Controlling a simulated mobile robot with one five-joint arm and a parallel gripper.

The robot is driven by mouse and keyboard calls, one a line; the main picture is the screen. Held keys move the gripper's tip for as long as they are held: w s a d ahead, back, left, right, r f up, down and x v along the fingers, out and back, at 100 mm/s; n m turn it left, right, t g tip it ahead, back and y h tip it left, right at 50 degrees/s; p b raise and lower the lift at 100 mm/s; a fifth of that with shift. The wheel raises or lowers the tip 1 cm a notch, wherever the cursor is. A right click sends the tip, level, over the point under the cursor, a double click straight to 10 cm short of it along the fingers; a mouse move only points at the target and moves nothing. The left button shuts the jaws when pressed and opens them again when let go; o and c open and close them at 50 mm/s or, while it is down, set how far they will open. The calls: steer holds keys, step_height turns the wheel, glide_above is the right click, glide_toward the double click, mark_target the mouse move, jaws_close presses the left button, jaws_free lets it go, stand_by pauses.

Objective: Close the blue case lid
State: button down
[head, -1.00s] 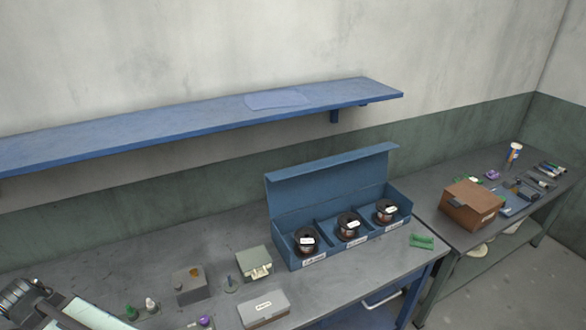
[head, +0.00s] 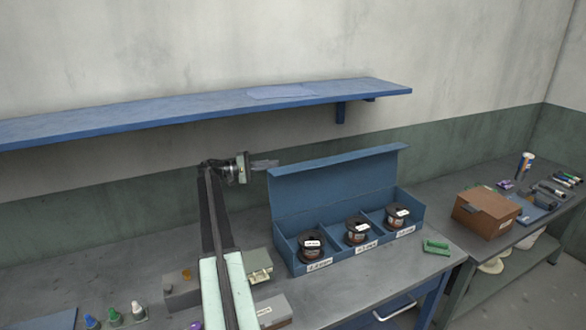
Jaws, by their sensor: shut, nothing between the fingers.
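The blue case (head: 345,251) stands on the grey workbench, with its lid (head: 335,187) raised upright along the back edge. Three dark copper spools with white labels sit in its compartments: left (head: 311,247), middle (head: 357,231) and right (head: 397,216). My gripper (head: 272,163) is shut and empty. It points right, close to the upper left corner of the lid. I cannot tell whether it touches the lid or is in front of or behind it. My arm hides part of the bench and of the small boxes left of the case.
A blue wall shelf (head: 200,113) runs above the gripper. A grey-green box (head: 258,266), a grey box (head: 272,312) and small bottles (head: 137,311) stand left of the case. A green piece (head: 436,247) lies right of it. A brown box (head: 486,212) stands on the side table.

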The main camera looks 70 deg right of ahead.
mark_target(300, 164)
steer(key=s, duration=0.3)
steer(key=s+d, duration=0.1)
steer(key=s, duration=0.3)
steer(key=s+p, duration=0.1)
steer(key=s, duration=0.3)
steer(key=shift+d+r, duration=0.35)
steer(key=shift+r, duration=0.05)
